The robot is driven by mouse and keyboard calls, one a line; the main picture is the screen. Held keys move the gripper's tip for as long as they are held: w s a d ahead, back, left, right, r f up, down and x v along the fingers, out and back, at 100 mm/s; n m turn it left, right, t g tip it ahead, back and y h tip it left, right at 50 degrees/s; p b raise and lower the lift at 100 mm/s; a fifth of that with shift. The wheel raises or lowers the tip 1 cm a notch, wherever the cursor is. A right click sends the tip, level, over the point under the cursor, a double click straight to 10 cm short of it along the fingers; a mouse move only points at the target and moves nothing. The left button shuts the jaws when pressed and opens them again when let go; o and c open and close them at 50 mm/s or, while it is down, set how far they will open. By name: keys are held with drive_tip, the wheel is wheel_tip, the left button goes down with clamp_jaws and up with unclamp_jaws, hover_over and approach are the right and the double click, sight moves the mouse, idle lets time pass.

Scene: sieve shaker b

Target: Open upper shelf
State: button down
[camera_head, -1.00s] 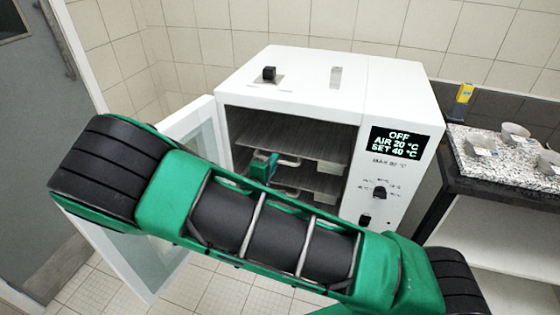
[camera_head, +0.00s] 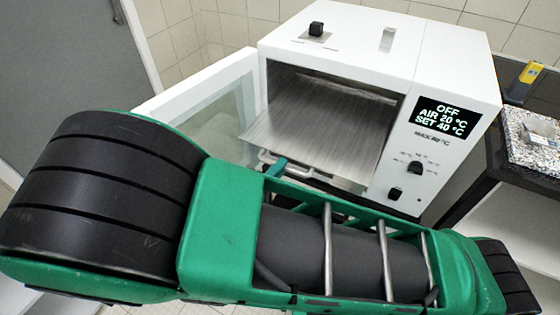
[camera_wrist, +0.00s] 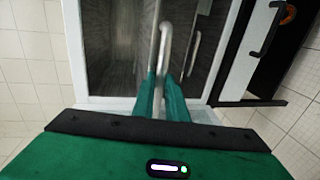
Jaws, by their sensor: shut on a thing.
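The white oven's upper shelf (camera_head: 315,125) is a grey ribbed tray, drawn partly out past the front opening. Its silver bar handle (camera_head: 302,172) is at the front edge. My gripper (camera_head: 277,167) is at the left part of this handle, mostly hidden behind my arm. In the wrist view my green fingers (camera_wrist: 161,92) are shut on the handle (camera_wrist: 165,45). A second handle (camera_wrist: 194,52) shows beside it in the wrist view, apart from the fingers. The lower shelf is hidden in the head view.
The oven door (camera_head: 215,105) stands open to the left. The control panel with a display (camera_head: 447,118) is on the right of the oven (camera_head: 440,60). A speckled counter (camera_head: 530,150) with a yellow object (camera_head: 526,80) stands at the far right.

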drive_tip(key=shift+s+a+f, duration=0.1)
drive_tip(key=shift+s+a, duration=0.1)
drive_tip(key=shift+s, duration=0.15)
drive_tip(key=c, duration=1.8)
unclamp_jaws()
drive_tip(key=shift+o, duration=0.2)
drive_tip(key=shift+w, duration=0.1)
drive_tip(key=v, duration=1)
drive_tip(key=shift+s+a, duration=0.2)
drive_tip(key=shift+s, duration=0.15)
